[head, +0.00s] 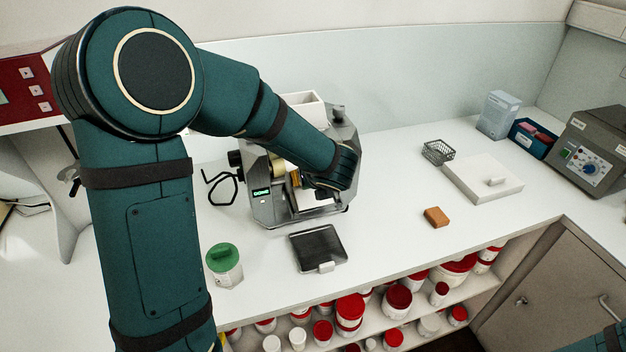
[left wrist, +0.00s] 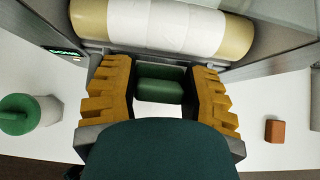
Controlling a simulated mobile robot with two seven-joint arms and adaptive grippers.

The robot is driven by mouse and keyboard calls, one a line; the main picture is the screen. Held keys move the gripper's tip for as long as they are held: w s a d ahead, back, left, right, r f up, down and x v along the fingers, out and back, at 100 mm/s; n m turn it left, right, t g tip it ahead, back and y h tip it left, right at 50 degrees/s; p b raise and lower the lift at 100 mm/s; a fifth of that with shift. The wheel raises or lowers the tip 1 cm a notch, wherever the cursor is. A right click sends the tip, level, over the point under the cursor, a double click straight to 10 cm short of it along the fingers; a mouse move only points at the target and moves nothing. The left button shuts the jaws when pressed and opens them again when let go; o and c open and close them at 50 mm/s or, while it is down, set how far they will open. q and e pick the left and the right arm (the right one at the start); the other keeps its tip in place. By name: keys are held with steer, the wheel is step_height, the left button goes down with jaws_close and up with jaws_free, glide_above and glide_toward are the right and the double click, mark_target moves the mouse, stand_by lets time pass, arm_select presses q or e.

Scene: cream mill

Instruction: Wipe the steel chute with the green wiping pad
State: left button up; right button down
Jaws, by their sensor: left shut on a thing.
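The grey three-roll mill (head: 262,200) stands on the white bench in the head view, partly hidden behind my left arm. Its rollers, with a broad white band of cream (left wrist: 165,25) between tan ends, cross the top of the left wrist view. My left gripper (left wrist: 160,92) is in front of the rollers, its yellow ridged fingers shut on the green wiping pad (left wrist: 160,90). In the head view this gripper (head: 322,190) is mostly hidden by its own wrist. The steel chute is not clearly distinguishable, and I cannot tell whether the pad touches it. My right gripper is out of view.
A green-lidded jar (head: 224,264) and a dark tray (head: 320,248) stand before the mill. An orange-brown block (head: 436,217), wire basket (head: 438,151) and white slab (head: 470,182) lie to its right. Red-lidded jars (head: 350,310) fill the shelf below. The bench between is clear.

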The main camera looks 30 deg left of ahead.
mark_target(313, 194)
arm_select(q)
steer(key=shift+s+d+f+b, duration=0.55)
steer(key=shift+d+f+b, duration=0.15)
steer(key=shift+b, duration=0.1)
steer(key=shift+s+d+f+b, duration=0.45)
steer(key=shift+s+d+b, duration=0.15)
steer(key=shift+s+d, duration=0.2)
steer(key=shift+w+a+r+p, duration=0.55)
steer(key=shift+w+a, duration=0.15)
steer(key=shift+a, duration=0.05)
steer(key=shift+w+a+r+p, duration=0.55)
steer(key=shift+w+a, duration=0.15)
steer(key=shift+a, duration=0.05)
steer(key=shift+s+d+f+b, duration=0.2)
steer(key=shift+f+b, duration=0.05)
steer(key=shift+b, duration=0.05)
steer(key=shift+s+d+f+b, duration=0.45)
steer(key=shift+s+d+b, duration=0.1)
steer(key=shift+d, duration=0.1)
steer(key=shift+s+d+f+b, duration=0.45)
steer(key=shift+s+d+b, duration=0.1)
steer(key=shift+d, duration=0.1)
steer(key=shift+w+a+r+p, duration=0.55)
steer(key=shift+w+a, duration=0.1)
steer(key=shift+a, duration=0.15)
steer(key=shift+w+a+r+p, duration=0.55)
steer(key=shift+w+a, duration=0.1)
steer(key=shift+a, duration=0.1)
steer(key=shift+f, duration=0.1)
